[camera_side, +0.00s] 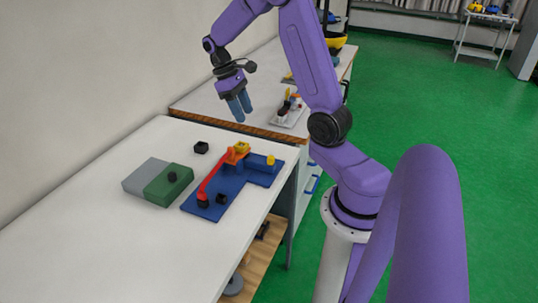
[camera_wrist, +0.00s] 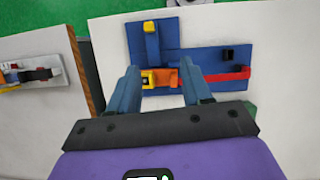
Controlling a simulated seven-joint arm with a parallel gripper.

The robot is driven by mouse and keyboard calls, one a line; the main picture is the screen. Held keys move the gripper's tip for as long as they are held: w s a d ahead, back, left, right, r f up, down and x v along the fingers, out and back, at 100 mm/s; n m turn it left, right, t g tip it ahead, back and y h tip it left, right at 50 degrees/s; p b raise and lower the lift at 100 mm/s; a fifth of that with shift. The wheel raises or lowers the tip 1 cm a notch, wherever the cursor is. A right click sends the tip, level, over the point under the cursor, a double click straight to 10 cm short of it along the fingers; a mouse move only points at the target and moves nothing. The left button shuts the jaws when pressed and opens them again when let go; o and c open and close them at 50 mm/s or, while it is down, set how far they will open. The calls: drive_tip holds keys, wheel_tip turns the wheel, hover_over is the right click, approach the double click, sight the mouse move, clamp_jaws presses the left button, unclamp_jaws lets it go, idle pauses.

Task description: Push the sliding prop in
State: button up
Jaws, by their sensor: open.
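A blue board (camera_side: 231,191) lies on the white table. A blue bar with a yellow knob (camera_side: 270,160), which looks like the sliding prop, sticks out on one arm of the board; its yellow knob also shows in the wrist view (camera_wrist: 149,27). At the board's corner stand an orange block (camera_side: 233,156) and a yellow piece with a dark hollow (camera_side: 242,147). A red bar (camera_side: 215,175) runs from them to a black end piece (camera_side: 203,201). My gripper (camera_side: 242,113) is open and empty, above and apart from the board. In the wrist view its fingers (camera_wrist: 160,70) flank the yellow and orange pieces.
A black cube (camera_side: 222,199) sits on the board. A small black open box (camera_side: 201,147) stands behind. A second table (camera_side: 200,104) with other parts adjoins at the back.

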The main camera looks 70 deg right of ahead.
drive_tip(key=d, duration=0.3)
approach(270, 156)
drive_tip(key=shift+m, duration=0.4)
drive_tip(key=x, duration=0.9)
drive_tip(key=shift+f, duration=0.1)
